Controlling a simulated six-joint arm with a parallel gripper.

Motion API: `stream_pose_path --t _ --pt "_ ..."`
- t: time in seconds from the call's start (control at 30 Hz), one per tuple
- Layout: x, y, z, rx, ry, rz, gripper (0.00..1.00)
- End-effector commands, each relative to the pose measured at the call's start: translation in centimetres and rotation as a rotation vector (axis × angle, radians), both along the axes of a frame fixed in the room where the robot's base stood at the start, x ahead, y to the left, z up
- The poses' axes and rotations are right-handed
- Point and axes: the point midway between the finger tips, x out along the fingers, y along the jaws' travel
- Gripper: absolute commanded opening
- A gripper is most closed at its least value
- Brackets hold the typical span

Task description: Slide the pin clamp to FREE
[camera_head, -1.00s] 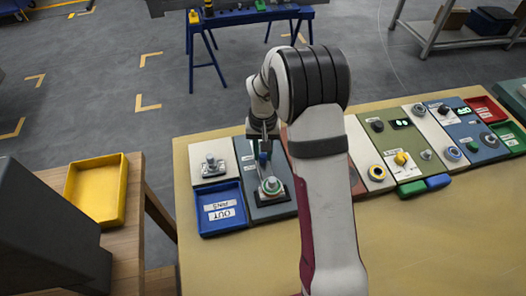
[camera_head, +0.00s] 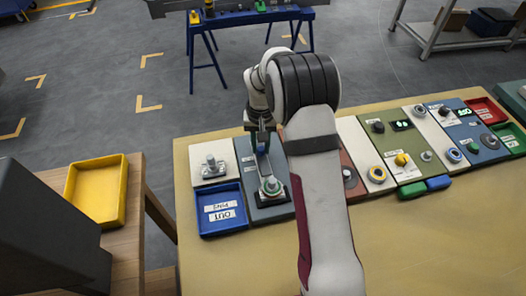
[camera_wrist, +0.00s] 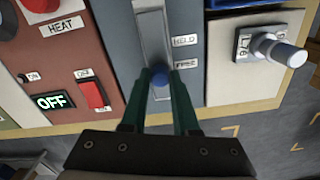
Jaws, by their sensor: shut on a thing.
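The pin clamp is a slider with a blue knob (camera_wrist: 160,76) in a pale upright slot (camera_wrist: 150,28) on a blue-grey panel. In the wrist view the knob is at the slot's lower end, beside and slightly past the FREE label (camera_wrist: 186,64). The HELD label (camera_wrist: 185,40) is higher along the slot. My gripper (camera_wrist: 160,84) is shut on the knob, one green finger on each side. In the head view my gripper (camera_head: 261,141) is at the panel's far end.
A blue OUT PINS tray (camera_head: 220,207) and a white panel with a metal peg (camera_head: 212,167) lie to the left. In the wrist view a red HEAT panel (camera_wrist: 63,60) with a switch reading OFF adjoins. The near bench (camera_head: 430,245) is clear.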

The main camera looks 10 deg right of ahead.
Motion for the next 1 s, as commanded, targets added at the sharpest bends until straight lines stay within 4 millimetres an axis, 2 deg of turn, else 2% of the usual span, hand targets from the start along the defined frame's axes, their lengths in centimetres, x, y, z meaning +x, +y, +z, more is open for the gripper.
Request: stream_pose_path --t 0.3,0.33,0.5,0.83,0.93,1.0 --pt "0.7 0.0 0.1 -0.001 -0.008 0.003 0.00" --pt "0.8 0.0 0.1 -0.001 -0.008 0.004 0.31" --pt "0.7 0.0 0.0 -0.001 -0.006 0.003 0.59" --pt "0.6 0.0 0.5 -0.001 -0.002 0.001 0.59" --pt "0.6 0.0 2.2 -0.001 -0.005 0.001 0.59" --pt "0.7 0.0 4.2 -0.001 -0.007 0.001 0.59"
